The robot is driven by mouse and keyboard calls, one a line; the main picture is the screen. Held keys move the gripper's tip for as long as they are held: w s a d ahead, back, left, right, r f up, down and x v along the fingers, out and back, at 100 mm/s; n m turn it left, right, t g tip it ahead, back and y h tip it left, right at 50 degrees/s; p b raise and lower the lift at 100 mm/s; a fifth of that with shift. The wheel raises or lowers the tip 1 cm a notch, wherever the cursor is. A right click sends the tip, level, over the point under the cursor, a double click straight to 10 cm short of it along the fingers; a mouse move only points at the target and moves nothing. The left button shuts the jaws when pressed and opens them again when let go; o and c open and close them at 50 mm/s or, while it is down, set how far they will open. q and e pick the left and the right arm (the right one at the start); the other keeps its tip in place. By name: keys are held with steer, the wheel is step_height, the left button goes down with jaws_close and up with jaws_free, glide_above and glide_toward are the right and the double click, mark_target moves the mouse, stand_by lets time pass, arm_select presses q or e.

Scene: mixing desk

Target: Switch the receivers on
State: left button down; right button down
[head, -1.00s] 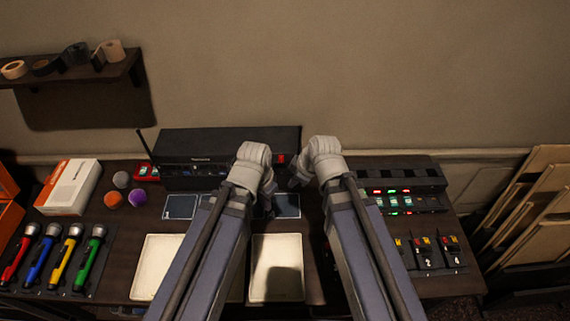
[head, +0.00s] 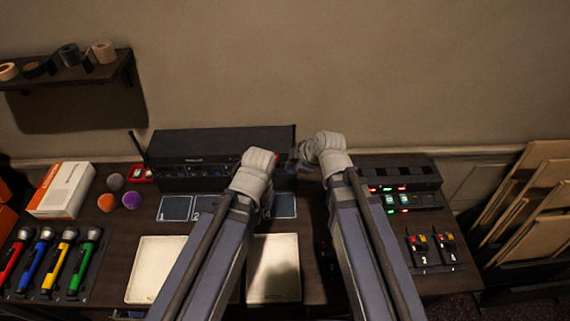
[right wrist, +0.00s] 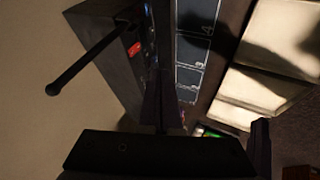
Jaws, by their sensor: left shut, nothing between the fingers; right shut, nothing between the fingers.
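The receiver rack (head: 185,150) is a long black box at the back of the desk, with small controls along its front. In the right wrist view the rack (right wrist: 95,45) shows a red switch (right wrist: 134,49) on its face. My right gripper (head: 297,162) is shut and empty at the rack's right end; I cannot tell whether it touches the rack. My left gripper (head: 264,203) is shut and empty in front of the rack, above the numbered squares, with its fingers mostly hidden by its own wrist. Both arms cover part of the rack's right side.
Numbered dark squares (head: 175,208) and pale pads (head: 155,272) lie in front. Coloured flashlights (head: 50,265), microphone balls (head: 131,201) and a white-orange box (head: 62,190) are left. A lit charger (head: 400,175) and small packs (head: 421,242) are right. An antenna (head: 138,148) rises left.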

mark_target(276, 159)
steer(key=w+a+f+b, duration=0.3)
steer(key=w+f+b, duration=0.5)
steer(key=shift+w+a+f, duration=0.15)
steer(key=shift+a+f, duration=0.05)
steer(key=shift+a, duration=0.05)
steer(key=shift+w+f, duration=0.1)
steer(key=shift+w, duration=0.15)
stand_by(0.4)
steer(key=shift+r+p, duration=0.65)
steer(key=shift+r, duration=0.15)
